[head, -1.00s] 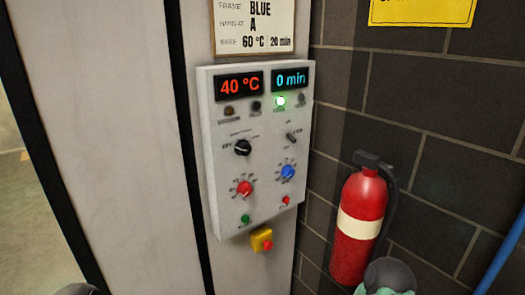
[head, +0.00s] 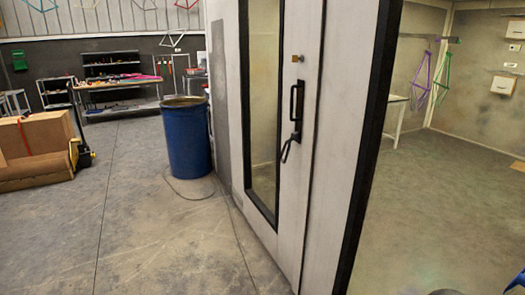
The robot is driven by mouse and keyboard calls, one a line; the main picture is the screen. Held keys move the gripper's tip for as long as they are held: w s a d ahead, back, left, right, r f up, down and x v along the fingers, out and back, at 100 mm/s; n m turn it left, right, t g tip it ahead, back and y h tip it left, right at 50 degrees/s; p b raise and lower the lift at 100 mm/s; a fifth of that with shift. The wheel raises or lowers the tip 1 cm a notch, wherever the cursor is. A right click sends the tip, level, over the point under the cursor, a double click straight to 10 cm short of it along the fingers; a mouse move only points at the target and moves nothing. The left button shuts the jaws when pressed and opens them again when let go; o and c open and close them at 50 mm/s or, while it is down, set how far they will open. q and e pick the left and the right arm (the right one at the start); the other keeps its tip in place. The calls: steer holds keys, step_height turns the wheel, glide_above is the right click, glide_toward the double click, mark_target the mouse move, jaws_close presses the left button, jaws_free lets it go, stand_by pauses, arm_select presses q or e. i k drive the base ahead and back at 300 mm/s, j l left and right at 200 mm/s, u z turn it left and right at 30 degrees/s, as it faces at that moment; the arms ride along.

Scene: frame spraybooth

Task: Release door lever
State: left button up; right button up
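The spraybooth door (head: 312,190) is a pale panel with a tall narrow window (head: 263,95). A black upright pull handle (head: 297,101) is fixed on it, to the right of the window. A dark lever (head: 289,147) sits at the handle's lower end and slants down to the left. No gripper is at the handle or lever, and neither gripper shows. Only small rounded parts, probably of my own arm, show at the bottom right edge.
A black edge strip (head: 368,150) borders the door panel. Right of it the booth interior shows, with open floor (head: 450,215) and hanging purple and green frames (head: 442,78). A blue barrel (head: 188,140) stands left of the door, with a cable on the floor. A cardboard box (head: 35,150) is far left.

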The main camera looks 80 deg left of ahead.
mark_target(295, 136)
steer(key=u, duration=2.65)
steer(key=i+j+z, duration=0.1)
steer(key=i+j, duration=0.2)
steer(key=i+j+z, duration=0.1)
steer(key=i+j, duration=0.2)
steer(key=i+j+z, duration=0.1)
steer(key=i+j, duration=0.25)
steer(key=i+j+z, duration=0.1)
steer(key=i+j, duration=0.25)
steer(key=i+j+z, duration=0.15)
steer(key=i+j, duration=0.15)
steer(key=j, duration=0.15)
steer(key=i+j+z, duration=0.1)
steer(key=i+j, duration=0.15)
steer(key=j, duration=0.15)
steer(key=i+j+z, duration=0.1)
steer(key=i+j, duration=0.15)
steer(key=j, duration=0.2)
steer(key=i+j+z, duration=0.1)
steer(key=i+j, duration=0.15)
steer(key=j, duration=0.2)
